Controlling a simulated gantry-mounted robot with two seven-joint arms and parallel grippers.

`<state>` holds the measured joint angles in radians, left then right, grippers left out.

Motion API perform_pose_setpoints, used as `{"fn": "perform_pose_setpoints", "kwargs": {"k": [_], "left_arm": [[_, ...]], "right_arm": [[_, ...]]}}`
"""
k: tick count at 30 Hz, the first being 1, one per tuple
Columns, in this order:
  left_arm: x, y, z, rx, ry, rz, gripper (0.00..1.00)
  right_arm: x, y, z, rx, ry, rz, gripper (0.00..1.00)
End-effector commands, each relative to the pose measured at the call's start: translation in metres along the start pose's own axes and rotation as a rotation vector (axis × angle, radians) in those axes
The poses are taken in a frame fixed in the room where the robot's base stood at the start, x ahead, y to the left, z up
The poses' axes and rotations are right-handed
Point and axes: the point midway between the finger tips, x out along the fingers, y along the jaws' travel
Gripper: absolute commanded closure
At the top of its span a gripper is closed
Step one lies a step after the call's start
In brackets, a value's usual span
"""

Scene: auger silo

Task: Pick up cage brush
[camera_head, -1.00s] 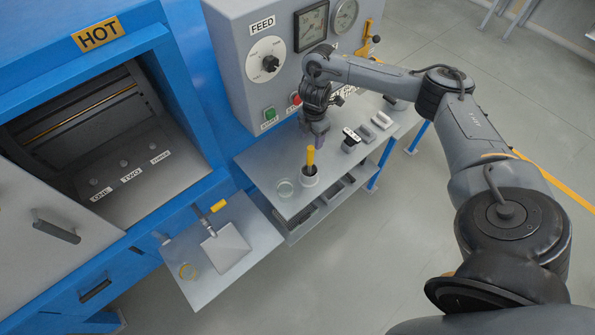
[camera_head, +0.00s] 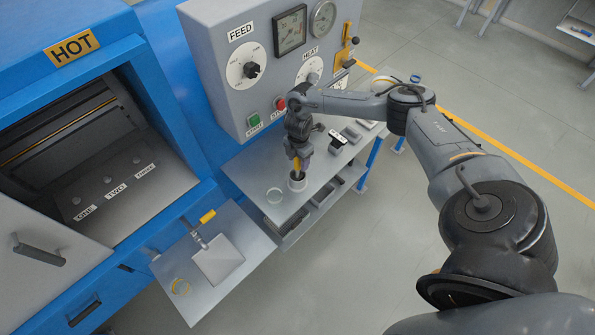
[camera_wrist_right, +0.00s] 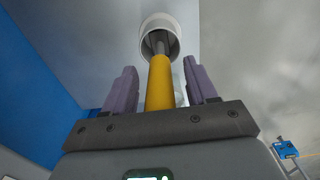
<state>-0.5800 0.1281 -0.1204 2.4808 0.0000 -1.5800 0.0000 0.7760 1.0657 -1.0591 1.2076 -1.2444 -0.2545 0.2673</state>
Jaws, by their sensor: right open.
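The cage brush (camera_head: 296,165) stands handle-up in a white cup (camera_head: 298,181) on the grey side table. Its yellow handle (camera_wrist_right: 160,84) shows in the right wrist view, running from between my fingers to a grey shaft that enters the cup (camera_wrist_right: 160,36). The brush head is hidden inside the cup. My right gripper (camera_head: 299,158) is above the cup, at the handle. In the wrist view its two purple fingers (camera_wrist_right: 161,88) are open, one on each side of the handle, with a gap on each side. My left gripper is not in view.
A black-topped item (camera_head: 338,138) and grey blocks lie to the right on the table. A lower shelf (camera_head: 195,290) holds a yellow-handled scoop (camera_head: 215,262) and a yellow ring. The control panel (camera_head: 225,70) rises behind.

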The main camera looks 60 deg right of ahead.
Motion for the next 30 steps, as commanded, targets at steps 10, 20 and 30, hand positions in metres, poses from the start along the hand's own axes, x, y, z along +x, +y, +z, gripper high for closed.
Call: {"fn": "perform_pose_setpoints", "kwargs": {"k": [10, 20, 30], "left_arm": [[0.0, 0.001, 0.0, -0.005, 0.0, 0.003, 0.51], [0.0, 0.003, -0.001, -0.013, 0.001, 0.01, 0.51], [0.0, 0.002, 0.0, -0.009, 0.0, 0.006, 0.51]], "right_arm": [[0.001, 0.0, 0.0, 0.0, 0.0, 0.0, 0.58], [0.0, 0.001, 0.0, 0.0, 0.001, 0.001, 1.0], [-0.011, 0.001, 0.0, 0.0, 0.002, 0.003, 1.0]]}}
